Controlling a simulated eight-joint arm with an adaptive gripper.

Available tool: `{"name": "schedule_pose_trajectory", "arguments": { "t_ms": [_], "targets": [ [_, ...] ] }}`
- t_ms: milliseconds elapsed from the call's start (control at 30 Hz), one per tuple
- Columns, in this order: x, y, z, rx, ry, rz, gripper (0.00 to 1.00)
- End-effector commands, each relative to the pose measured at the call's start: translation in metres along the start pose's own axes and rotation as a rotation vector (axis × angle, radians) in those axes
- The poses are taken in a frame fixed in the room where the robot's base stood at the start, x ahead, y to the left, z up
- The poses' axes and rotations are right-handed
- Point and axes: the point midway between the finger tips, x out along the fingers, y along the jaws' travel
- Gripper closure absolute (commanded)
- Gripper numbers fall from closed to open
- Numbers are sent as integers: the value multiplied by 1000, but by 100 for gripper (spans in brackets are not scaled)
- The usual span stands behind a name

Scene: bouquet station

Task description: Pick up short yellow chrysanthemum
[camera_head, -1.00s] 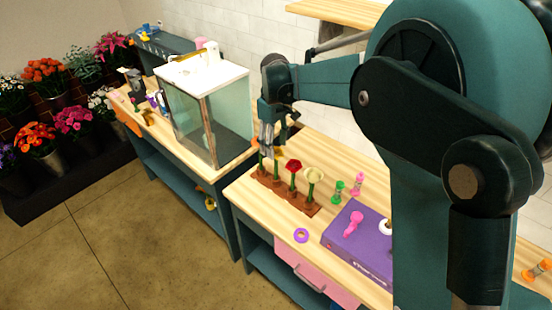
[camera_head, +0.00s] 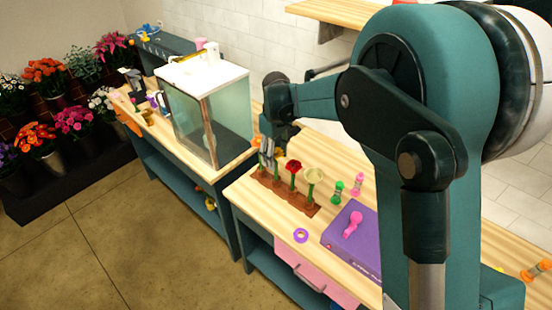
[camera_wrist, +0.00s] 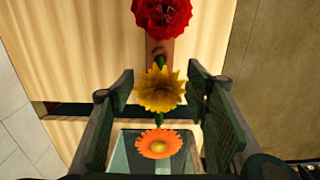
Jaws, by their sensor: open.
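The yellow chrysanthemum (camera_wrist: 160,88) shows in the middle of the wrist view, its head between my two fingers in the picture. My gripper (camera_wrist: 158,92) is open, with a finger on each side of the flower and gaps visible at both sides. In the head view my gripper (camera_head: 268,152) is over the left end of the brown flower holder (camera_head: 297,203) and largely hides the yellow flower there. I cannot tell the exact height of the fingers relative to the bloom.
A red flower (camera_wrist: 162,16) and an orange flower (camera_wrist: 158,143) stand on either side of the yellow one. A cream flower (camera_head: 315,175) stands farther right in the holder. A glass case (camera_head: 228,118) is to the left, and a purple box (camera_head: 356,248) to the right.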

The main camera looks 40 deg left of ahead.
Motion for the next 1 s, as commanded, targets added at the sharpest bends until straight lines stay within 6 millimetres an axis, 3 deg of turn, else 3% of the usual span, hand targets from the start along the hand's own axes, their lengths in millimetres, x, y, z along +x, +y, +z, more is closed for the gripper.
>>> {"name": "schedule_pose_trajectory", "arguments": {
  "t_ms": [200, 767, 900, 1000],
  "targets": [
    [15, 0, 0, 0, 0, 0, 53],
    [16, 0, 0, 0, 0, 0, 53],
    [16, 0, 0, 0, 0, 0, 72],
    [16, 0, 0, 0, 0, 0, 76]
  ]
}}
